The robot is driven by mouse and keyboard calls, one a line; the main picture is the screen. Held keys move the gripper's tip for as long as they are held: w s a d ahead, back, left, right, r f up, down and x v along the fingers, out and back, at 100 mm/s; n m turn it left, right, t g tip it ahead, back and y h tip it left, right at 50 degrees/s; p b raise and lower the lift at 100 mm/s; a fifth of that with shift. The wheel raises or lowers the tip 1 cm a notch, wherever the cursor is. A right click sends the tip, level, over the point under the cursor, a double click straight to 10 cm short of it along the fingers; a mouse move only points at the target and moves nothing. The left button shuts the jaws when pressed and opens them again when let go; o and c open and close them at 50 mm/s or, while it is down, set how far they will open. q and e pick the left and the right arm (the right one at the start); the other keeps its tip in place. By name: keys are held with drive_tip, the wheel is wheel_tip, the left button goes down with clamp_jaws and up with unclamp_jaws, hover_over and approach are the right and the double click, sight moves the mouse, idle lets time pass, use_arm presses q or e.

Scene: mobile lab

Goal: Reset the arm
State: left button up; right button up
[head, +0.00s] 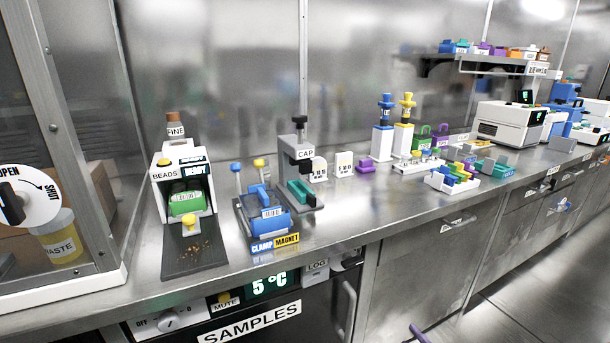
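Neither of my grippers shows in the head view, and no part of my arms can be made out for sure. The view takes in a long steel bench (340,222) with lab devices on it. The task names no object. A small purple bar (418,333) shows at the bottom edge; I cannot tell what it belongs to.
A glass-fronted cabinet with an OPEN/SHUT dial (22,197) stands at left. The BEADS device (183,185), clamp magnet unit (265,213) and CAP press (300,170) stand near the front edge. Below is the SAMPLES fridge (250,322). A wall shelf (490,62) hangs at back right.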

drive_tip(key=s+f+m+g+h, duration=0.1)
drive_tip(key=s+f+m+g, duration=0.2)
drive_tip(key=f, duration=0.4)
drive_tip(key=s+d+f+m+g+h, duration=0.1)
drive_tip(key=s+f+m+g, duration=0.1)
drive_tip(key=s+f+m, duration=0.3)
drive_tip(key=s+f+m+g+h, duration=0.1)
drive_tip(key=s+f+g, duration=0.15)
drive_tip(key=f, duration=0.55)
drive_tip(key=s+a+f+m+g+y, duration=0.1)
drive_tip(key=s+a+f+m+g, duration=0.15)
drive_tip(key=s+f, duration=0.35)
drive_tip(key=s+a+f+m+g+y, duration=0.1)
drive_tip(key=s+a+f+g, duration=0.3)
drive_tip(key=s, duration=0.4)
use_arm(q)
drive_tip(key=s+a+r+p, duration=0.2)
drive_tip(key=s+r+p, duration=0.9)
drive_tip(key=p, duration=1)
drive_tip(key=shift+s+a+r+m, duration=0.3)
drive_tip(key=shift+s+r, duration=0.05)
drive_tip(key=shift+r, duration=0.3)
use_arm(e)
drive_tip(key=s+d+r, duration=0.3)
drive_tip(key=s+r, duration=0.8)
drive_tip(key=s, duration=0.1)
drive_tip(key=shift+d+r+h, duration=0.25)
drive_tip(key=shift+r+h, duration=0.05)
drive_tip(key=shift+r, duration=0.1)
